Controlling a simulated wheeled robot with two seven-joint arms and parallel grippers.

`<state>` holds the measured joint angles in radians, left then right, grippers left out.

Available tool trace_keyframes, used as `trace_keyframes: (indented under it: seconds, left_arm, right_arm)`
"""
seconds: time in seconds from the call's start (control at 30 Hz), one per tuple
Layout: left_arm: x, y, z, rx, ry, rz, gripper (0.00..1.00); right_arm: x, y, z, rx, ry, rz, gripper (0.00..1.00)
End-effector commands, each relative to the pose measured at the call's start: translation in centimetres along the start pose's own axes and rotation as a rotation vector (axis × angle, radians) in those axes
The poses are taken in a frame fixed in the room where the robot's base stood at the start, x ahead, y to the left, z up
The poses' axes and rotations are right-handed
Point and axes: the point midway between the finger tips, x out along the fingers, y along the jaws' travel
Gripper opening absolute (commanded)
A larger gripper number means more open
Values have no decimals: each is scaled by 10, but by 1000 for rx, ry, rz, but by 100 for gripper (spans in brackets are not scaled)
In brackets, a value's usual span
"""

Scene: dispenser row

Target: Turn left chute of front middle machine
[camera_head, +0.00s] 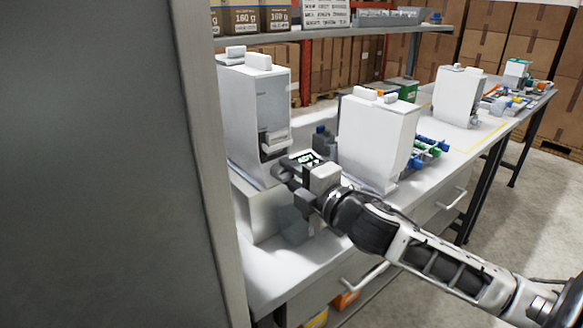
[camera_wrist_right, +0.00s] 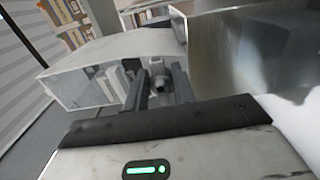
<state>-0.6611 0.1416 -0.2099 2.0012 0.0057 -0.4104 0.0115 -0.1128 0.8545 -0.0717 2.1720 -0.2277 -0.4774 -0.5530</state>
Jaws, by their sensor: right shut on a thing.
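A tall white dispenser machine (camera_head: 240,105) stands on a pale base at the near end of the bench, with a grey front panel and a dark outlet low down. My right gripper (camera_head: 284,172) is at this outlet. In the right wrist view its two dark fingers (camera_wrist_right: 157,90) are shut on a small grey chute part (camera_wrist_right: 158,70). The gripper hides most of the chute in the head view, so its turn angle cannot be told. Another white machine (camera_head: 375,135) stands just right of the gripper. My left gripper is not in view.
A large grey panel (camera_head: 90,160) blocks the left side of the head view. A shelf with boxes (camera_head: 240,18) runs above the bench. Blue and green parts (camera_head: 430,147) and more white machines (camera_head: 458,95) stand farther along. Bare bench (camera_head: 275,270) lies in front.

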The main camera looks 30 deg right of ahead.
Motion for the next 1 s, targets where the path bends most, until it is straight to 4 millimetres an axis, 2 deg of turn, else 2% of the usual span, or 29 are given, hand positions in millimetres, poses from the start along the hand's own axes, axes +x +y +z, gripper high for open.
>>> trace_keyframes:
  seconds: [0.2,0.5,1.0]
  left_arm:
    - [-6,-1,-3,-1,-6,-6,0]
    - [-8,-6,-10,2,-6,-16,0]
    - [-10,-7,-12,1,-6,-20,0]
  right_arm:
    - [0,-1,-1,204,0,-2,3]
    - [0,-3,-2,418,0,-1,3]
    - [0,-6,-2,548,1,0,3]
